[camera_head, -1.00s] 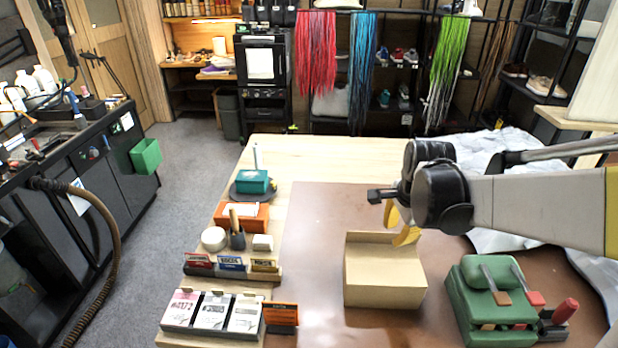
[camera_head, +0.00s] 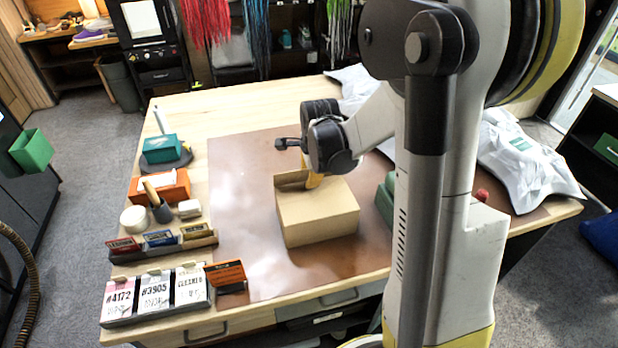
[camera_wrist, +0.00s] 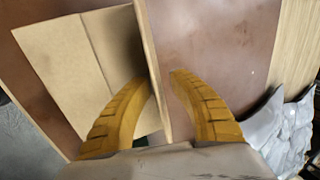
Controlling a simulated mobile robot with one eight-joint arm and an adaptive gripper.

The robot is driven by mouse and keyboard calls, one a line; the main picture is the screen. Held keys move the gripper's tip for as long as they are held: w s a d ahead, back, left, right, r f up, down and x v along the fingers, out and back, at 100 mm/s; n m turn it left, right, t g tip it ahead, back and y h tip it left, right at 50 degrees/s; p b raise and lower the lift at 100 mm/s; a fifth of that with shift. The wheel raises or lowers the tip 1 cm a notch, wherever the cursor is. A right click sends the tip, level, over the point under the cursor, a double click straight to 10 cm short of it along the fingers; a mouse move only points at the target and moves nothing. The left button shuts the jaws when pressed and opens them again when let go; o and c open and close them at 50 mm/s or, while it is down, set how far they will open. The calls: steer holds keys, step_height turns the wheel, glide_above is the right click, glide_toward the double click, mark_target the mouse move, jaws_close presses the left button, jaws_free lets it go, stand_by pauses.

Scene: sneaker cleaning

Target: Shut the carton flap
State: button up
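The tan carton (camera_head: 320,220) sits on the brown mat. Its flap (camera_head: 290,179) stands up along the back edge, partly hidden by my gripper (camera_head: 314,182). In the wrist view the flap (camera_wrist: 152,45) runs between my two yellow fingers, seen nearly edge-on. The left finger is over the carton's side, above a flat tan surface (camera_wrist: 70,65) with a crease; the right finger is on the mat's side. My gripper (camera_wrist: 160,78) is open around the flap. A gap shows between the flap and the right finger; contact on the left is unclear.
The brown mat (camera_head: 245,225) is clear left of the carton. Card holders (camera_head: 155,295), an orange box (camera_head: 160,187) and a teal box (camera_head: 160,148) line the table's left side. A green block (camera_head: 385,200) at right is mostly hidden by my arm. Grey plastic bags (camera_head: 520,160) lie at right.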

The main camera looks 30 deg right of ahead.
steer(key=shift+c, duration=0.5)
jaws_close()
steer(key=shift+s+f+t+b, duration=0.15)
steer(key=shift+f+t+b, duration=0.05)
steer(key=shift+t+b, duration=0.35)
steer(key=shift+s+r, duration=0.1)
steer(key=shift+t, duration=0.25)
steer(key=shift+o, duration=0.5)
jaws_free()
